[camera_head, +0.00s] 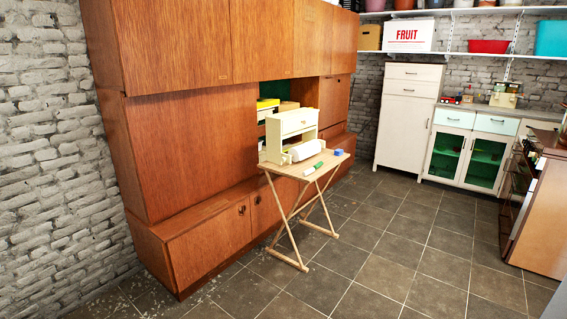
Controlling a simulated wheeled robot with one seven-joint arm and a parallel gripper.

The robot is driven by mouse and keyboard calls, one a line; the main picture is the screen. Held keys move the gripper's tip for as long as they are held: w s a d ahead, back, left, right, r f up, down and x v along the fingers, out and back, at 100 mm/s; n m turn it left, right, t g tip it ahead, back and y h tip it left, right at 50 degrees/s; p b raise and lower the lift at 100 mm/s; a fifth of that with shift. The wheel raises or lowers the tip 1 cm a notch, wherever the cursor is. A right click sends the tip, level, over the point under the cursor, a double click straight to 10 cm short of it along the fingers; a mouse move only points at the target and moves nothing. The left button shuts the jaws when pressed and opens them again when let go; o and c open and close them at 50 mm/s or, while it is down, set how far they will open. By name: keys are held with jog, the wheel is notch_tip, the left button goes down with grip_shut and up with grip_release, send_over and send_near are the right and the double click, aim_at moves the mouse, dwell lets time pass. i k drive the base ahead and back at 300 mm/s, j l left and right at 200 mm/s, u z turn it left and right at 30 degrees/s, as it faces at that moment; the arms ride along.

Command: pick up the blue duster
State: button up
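A small blue block (339,152), which looks like the blue duster, lies at the right end of a small wooden folding table (290,169). A green and white marker-like thing (313,168) lies near the table's front edge, to the left of the blue block and apart from it. A cream cabinet-like holder (291,129) with a white paper roll (306,150) stands at the back of the table. My gripper is not in view.
A large teak wall unit (185,120) stands close behind the table. Tiled floor (400,240) is open in front and to the right. A white cabinet (407,118), a green-fronted cabinet (463,150) and a brown counter unit (541,215) stand further right.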

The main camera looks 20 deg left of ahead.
aim_at(338, 151)
jog(key=i+j+u, duration=0.2)
jog(key=i+j, duration=0.25)
jog(key=i+j+u, duration=0.15)
jog(key=i+j, duration=0.2)
jog(key=i+j+u, duration=0.2)
jog(key=i, duration=0.4)
jog(key=j, duration=0.05)
